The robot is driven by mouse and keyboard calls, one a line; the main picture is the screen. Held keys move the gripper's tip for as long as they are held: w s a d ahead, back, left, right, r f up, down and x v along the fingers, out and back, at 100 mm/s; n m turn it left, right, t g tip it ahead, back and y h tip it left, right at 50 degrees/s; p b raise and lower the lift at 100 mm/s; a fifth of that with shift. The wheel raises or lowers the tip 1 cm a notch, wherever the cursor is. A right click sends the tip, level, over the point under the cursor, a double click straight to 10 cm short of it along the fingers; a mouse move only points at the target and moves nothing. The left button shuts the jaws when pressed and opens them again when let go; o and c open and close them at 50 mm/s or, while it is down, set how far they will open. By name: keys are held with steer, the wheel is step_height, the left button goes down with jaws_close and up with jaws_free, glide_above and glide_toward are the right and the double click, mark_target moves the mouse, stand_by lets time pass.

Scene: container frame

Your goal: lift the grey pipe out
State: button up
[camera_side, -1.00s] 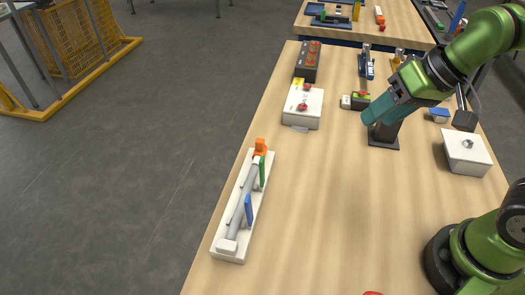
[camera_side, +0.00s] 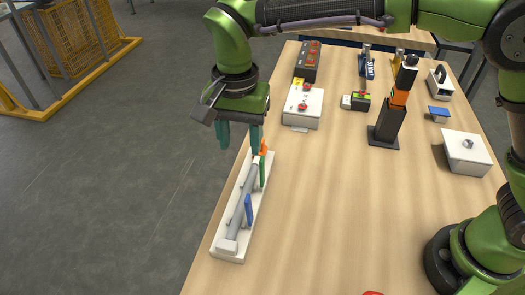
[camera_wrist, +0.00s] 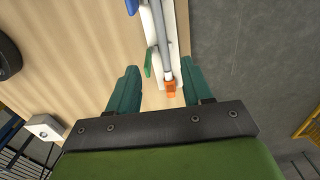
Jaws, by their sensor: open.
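The grey pipe (camera_side: 241,215) lies lengthwise in a white tray-like frame (camera_side: 257,221) at the table's left edge. An orange piece (camera_side: 263,148) is at its far end, and a green piece (camera_side: 262,172) and a blue piece (camera_side: 248,209) stand along its right side. My gripper (camera_side: 239,148) is open and empty above the far end of the frame, pointing down. In the wrist view the pipe (camera_wrist: 162,38) runs up from the orange piece (camera_wrist: 170,88), which shows between my two fingers (camera_wrist: 163,85). The fingers do not touch the pipe.
A white box with red buttons (camera_side: 303,105) stands beyond the frame. A black post with an orange band (camera_side: 388,120) and a white lidded box (camera_side: 466,152) stand to the right. The table middle is clear.

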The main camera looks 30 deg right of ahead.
mark_target(244, 196)
step_height(244, 196, down, 16)
steer(key=shift+r, duration=0.1)
jaws_close()
stand_by(0.6)
